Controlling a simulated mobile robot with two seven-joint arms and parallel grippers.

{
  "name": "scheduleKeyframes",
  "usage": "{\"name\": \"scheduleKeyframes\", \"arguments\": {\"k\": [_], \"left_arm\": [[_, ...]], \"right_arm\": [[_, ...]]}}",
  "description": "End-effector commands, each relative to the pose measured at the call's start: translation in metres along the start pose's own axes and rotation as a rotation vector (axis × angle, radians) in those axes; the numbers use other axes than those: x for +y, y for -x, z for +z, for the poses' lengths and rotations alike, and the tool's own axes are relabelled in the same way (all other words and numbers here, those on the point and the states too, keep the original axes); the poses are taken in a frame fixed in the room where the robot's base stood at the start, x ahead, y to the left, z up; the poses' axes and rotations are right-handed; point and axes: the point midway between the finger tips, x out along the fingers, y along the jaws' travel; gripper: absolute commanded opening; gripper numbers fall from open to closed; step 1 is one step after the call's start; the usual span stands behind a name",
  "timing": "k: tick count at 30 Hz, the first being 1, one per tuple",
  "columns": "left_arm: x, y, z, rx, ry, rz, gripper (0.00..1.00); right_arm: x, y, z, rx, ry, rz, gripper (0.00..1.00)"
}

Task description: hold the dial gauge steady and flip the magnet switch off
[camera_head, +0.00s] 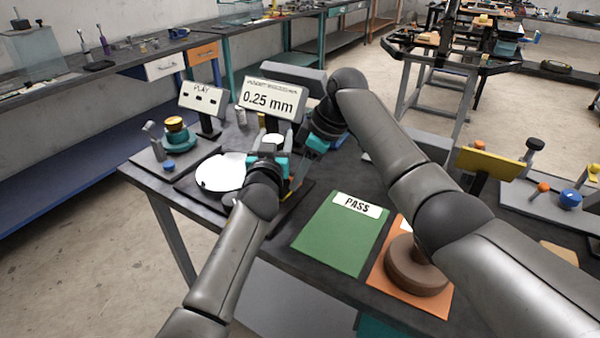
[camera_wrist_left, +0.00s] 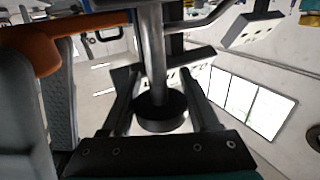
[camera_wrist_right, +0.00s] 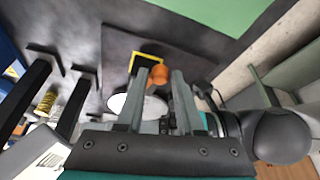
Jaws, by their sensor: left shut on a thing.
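My left gripper (camera_head: 270,152) is at the test station on the bench, below the 0.25 mm display (camera_head: 268,101). In the left wrist view my left gripper (camera_wrist_left: 165,100) is shut on a dark round piece, seemingly the dial gauge (camera_wrist_left: 161,112), with a metal rod (camera_wrist_left: 150,45) in front of it. My right gripper (camera_head: 300,166) is close beside the left one, on its right. In the right wrist view its fingers (camera_wrist_right: 161,78) are apart, with an orange knob (camera_wrist_right: 160,73), possibly the magnet switch, between or just beyond the tips. Contact there cannot be told.
A white disc (camera_head: 221,172) lies left of the grippers. A PLAY sign (camera_head: 203,99) and a small stand with a blue knob (camera_head: 169,165) are further left. The green PASS mat (camera_head: 340,235) is clear. A brown round part (camera_head: 415,268) sits on an orange mat, under my right arm.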

Motion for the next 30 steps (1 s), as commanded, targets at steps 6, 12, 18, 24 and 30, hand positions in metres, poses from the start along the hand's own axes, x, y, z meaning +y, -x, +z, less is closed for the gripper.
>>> {"name": "scheduleKeyframes", "arguments": {"k": [6, 12, 18, 24, 30], "left_arm": [[0.001, 0.000, 0.000, 0.000, 0.002, 0.001, 0.00], [0.001, 0.000, 0.000, 0.000, 0.002, 0.001, 0.00], [0.001, 0.000, 0.000, 0.000, 0.002, 0.001, 0.00], [0.000, 0.000, 0.000, -0.001, 0.002, 0.001, 0.00], [0.000, 0.000, 0.000, -0.001, 0.001, 0.001, 0.00]], "right_arm": [[0.000, 0.000, 0.000, 0.000, 0.001, 0.000, 0.56], [0.000, 0.001, -0.001, 0.001, 0.002, 0.001, 0.56], [0.002, 0.021, -0.001, 0.003, 0.001, 0.005, 0.56], [0.001, 0.065, -0.001, 0.002, 0.002, 0.006, 0.56], [0.001, 0.102, -0.001, 0.002, 0.001, 0.004, 0.56]]}}
